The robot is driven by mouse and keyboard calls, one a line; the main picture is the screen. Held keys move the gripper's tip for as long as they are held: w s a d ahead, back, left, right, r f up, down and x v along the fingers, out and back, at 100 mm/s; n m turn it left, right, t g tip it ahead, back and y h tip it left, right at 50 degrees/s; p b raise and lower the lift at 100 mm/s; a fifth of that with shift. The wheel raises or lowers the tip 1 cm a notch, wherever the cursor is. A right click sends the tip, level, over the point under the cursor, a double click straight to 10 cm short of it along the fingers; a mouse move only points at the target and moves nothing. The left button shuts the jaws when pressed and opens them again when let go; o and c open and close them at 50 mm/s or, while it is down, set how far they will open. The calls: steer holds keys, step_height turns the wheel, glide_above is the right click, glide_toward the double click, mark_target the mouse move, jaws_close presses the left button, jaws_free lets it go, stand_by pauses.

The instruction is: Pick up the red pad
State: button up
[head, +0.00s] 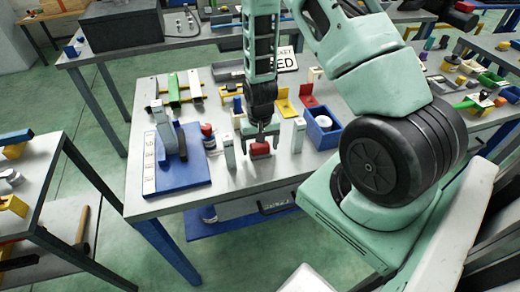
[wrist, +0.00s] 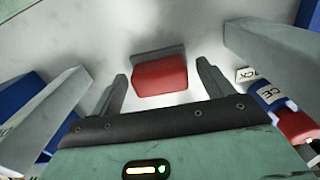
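The red pad (head: 259,150) is a small red block with a grey part behind it, near the front edge of the grey table (head: 240,181). In the wrist view the red pad (wrist: 159,77) lies ahead of my gripper, roughly between the lines of its two fingers. My gripper (head: 259,137) is just above and behind the pad in the head view, pointing down. In the wrist view my gripper (wrist: 162,84) is open, with a gap on both sides of the pad. I cannot tell its exact height above the table.
Grey upright posts stand left (head: 228,152) and right (head: 299,135) of the pad. A blue board (head: 180,178) with a grey fixture is at left. A red-and-blue bottle (head: 207,136) stands beside it. A blue bin (head: 322,130) is at right. Bare table lies in front.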

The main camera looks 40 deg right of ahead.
mark_target(260, 145)
steer(key=c, duration=1)
steer(key=shift+o, duration=0.3)
steer(key=shift+r, duration=0.1)
step_height(260, 145, up, 10)
steer(key=shift+f+b, duration=0.1)
steer(key=shift+b, duration=0.95)
steer(key=shift+o, duration=0.9)
